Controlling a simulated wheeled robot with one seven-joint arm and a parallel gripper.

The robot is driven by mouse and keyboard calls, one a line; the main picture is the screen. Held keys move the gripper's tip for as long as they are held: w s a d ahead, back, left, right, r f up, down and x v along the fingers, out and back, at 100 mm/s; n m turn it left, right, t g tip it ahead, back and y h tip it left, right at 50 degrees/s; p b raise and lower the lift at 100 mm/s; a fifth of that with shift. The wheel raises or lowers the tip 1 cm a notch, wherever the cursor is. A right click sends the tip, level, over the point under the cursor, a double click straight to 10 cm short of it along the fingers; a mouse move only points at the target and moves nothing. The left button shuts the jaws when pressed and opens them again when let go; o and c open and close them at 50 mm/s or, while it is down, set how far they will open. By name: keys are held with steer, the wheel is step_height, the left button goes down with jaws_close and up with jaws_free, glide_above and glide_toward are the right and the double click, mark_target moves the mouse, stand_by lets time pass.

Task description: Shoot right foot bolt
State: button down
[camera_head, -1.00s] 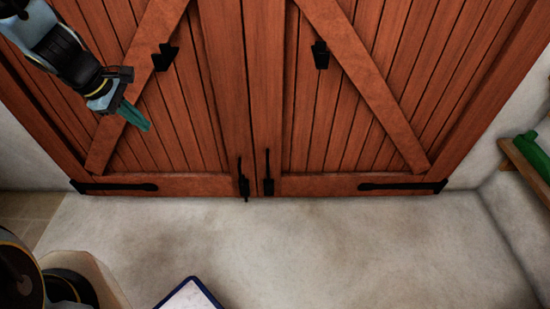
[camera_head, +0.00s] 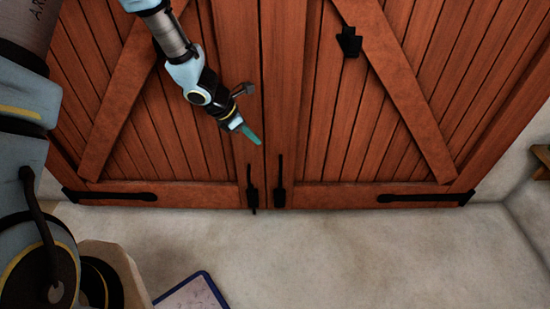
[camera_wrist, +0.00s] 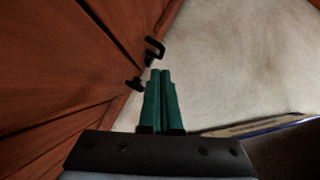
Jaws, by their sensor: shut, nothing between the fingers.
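Two black foot bolts stand upright at the bottom of the red-brown double doors, one on each side of the middle seam. The right foot bolt (camera_head: 280,190) is on the right leaf, and the left foot bolt (camera_head: 252,192) is on the left leaf. My gripper (camera_head: 251,136) has green fingers, shut and empty. It points down and right in front of the left leaf, above the bolts and apart from them. In the wrist view the fingertips (camera_wrist: 161,72) show close together, with two black fittings beyond and beside them; I cannot tell for certain which is which.
Black strap hinges (camera_head: 425,198) sit at both lower door corners. A black bracket (camera_head: 349,41) is higher on the right leaf. A blue-edged board (camera_head: 195,292) lies at the bottom of the view. The pale floor (camera_head: 380,260) before the doors is clear.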

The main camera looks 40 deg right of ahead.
steer(key=b+x, duration=0.2)
steer(key=x, duration=1.2)
steer(key=shift+b, duration=0.35)
steer(key=shift+f, duration=0.1)
step_height(320, 180, down, 5)
steer(key=b, duration=0.6)
steer(key=shift+a+f+b, duration=0.1)
steer(key=shift+f+b, duration=0.1)
steer(key=shift+b, duration=0.1)
steer(key=p, duration=0.6)
glide_toward(280, 163)
steer(key=w+a, duration=0.1)
steer(key=a, duration=0.3)
steer(key=shift+d+r, duration=0.15)
steer(key=shift+r, duration=0.3)
